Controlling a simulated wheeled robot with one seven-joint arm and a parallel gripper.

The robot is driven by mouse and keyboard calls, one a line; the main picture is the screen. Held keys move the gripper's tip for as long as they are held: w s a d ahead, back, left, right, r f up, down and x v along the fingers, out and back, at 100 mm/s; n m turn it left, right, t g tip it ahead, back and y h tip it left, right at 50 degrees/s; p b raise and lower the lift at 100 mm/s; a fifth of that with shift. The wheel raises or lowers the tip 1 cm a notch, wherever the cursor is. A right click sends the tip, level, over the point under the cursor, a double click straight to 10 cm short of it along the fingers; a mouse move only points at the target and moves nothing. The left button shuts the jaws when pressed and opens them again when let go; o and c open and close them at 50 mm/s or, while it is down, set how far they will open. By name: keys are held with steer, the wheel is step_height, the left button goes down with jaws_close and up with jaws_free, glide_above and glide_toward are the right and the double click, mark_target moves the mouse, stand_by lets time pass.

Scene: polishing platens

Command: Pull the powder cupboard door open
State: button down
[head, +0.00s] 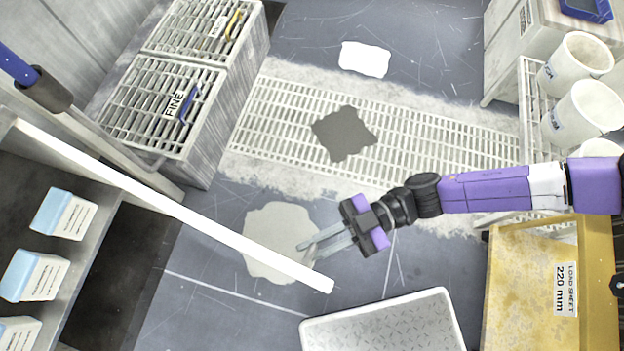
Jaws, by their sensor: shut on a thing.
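The powder cupboard (95,245) stands at the left, its inside in view. Its door (185,215) is seen from above as a long white edge and stands swung out from the cupboard, wide open. The door's free end lies near the middle of the floor. My gripper (308,246) reaches in from the right, its fingers at the outer face of the door close to that free end. The fingers are shut on the door handle, which is mostly hidden by the fingers and door edge. White boxes with light blue tops (64,214) stand on the cupboard shelves.
Slatted grey racks (160,105) stand at the upper left. A white tray (385,322) lies near the door's free end, below my gripper. A yellow load sheet cabinet (535,285) and white buckets (580,60) are at the right. Puddles mark the open floor.

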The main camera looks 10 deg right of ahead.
steer(key=shift+w, duration=0.1)
steer(key=c, duration=1.5)
jaws_free()
steer(key=shift+o, duration=0.2)
steer(key=v, duration=0.8)
steer(key=shift+a, duration=0.1)
steer(key=shift+f, duration=0.1)
